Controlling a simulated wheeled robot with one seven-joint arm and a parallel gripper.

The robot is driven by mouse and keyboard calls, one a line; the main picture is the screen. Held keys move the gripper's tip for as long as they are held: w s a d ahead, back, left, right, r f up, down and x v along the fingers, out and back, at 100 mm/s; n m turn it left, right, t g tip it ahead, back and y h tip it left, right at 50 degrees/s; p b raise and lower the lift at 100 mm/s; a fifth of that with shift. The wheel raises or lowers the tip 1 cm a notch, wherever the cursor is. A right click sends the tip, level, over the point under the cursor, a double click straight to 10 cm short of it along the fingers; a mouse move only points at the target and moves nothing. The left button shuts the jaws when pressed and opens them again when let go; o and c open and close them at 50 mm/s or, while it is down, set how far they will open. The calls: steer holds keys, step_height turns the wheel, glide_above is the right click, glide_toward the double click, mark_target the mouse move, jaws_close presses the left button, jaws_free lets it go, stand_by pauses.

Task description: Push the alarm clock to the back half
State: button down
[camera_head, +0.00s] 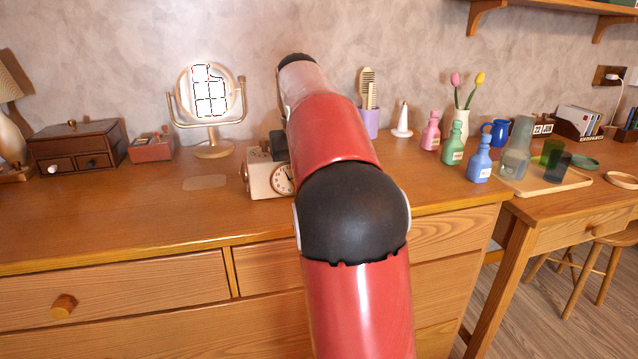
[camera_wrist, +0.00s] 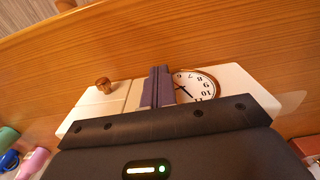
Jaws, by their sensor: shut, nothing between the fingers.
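The alarm clock (camera_head: 262,178) is a cream box with a round white dial. It stands upright on the wooden dresser top (camera_head: 130,215), around the middle of its depth, and my arm hides its right part. In the wrist view the clock's dial (camera_wrist: 197,88) shows numerals and hands, and a brown knob sits on the cream body. My gripper (camera_wrist: 157,84) is shut and empty, its dark fingers overlapping the clock beside the dial. I cannot tell whether they touch it. In the head view the fingertips are mostly hidden behind my arm and the clock.
A round mirror (camera_head: 212,148) stands behind and left of the clock. A red box (camera_head: 151,148) and a brown drawer chest (camera_head: 78,146) are farther left. A purple cup (camera_head: 369,123) and coloured bottles (camera_head: 453,150) stand to the right. The dresser's left front is clear.

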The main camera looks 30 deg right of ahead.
stand_by(0.3)
steer(key=shift+w+d, duration=0.25)
steer(key=shift+w, duration=0.55)
steer(key=shift+w+d, duration=0.2)
steer(key=shift+w, duration=0.6)
steer(key=shift+w+d, duration=0.25)
steer(key=shift+w, duration=0.7)
steer(key=shift+w+d, duration=0.25)
steer(key=shift+w, duration=0.5)
steer(key=shift+w+d, duration=0.2)
steer(key=shift+w, duration=0.55)
steer(key=shift+w+d, duration=0.25)
steer(key=shift+w, duration=0.5)
